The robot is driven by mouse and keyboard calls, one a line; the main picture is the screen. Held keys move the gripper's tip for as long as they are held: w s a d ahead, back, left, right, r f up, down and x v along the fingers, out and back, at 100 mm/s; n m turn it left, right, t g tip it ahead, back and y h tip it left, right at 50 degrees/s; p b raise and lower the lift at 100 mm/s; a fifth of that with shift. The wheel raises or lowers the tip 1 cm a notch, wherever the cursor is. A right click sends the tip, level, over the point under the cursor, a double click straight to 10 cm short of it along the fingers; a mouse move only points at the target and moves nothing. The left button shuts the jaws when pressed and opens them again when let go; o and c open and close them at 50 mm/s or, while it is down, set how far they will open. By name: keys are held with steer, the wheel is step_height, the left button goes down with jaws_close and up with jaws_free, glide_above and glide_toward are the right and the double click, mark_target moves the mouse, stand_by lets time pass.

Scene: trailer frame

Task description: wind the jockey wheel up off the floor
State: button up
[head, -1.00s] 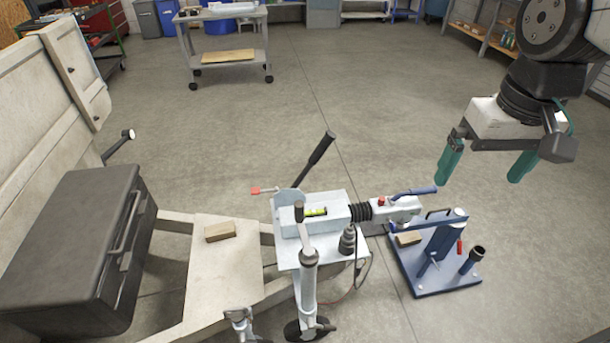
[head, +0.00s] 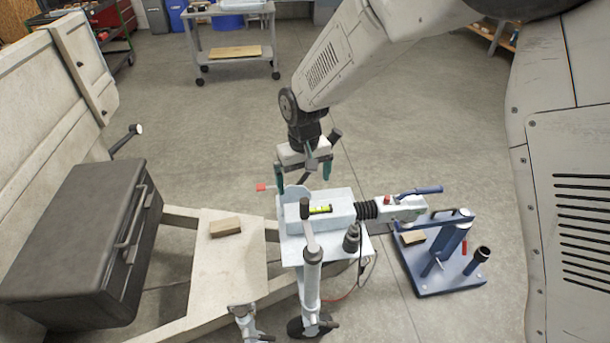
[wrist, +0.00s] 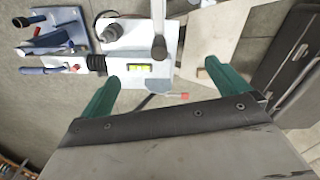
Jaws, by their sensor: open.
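The jockey wheel's upright tube (head: 311,280) stands at the front of the drawbar in the head view, with its dark wheel (head: 296,327) low down near the floor. Whether the wheel touches the floor is hard to tell. Its crank handle (head: 306,209) rises at the top with a dark grip; the crank also shows in the wrist view (wrist: 159,48). My gripper (head: 303,178) is open and empty, pointing down above and behind the crank grip. In the wrist view my gripper (wrist: 161,75) has its green fingers spread, with the crank grip between and slightly beyond the tips.
A spirit level (head: 320,209) lies on the white coupling housing. A red-tipped lever (head: 262,187) sticks out left of my fingers. A blue stand (head: 450,285) is at the coupling head. A wood block (head: 225,227) and a black box (head: 75,250) are to the left.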

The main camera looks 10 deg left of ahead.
mark_target(305, 200)
step_height(305, 200, down, 10)
steer(key=shift+d+r, duration=0.1)
steer(key=shift+r, duration=0.05)
jaws_close()
stand_by(0.4)
stand_by(1.4)
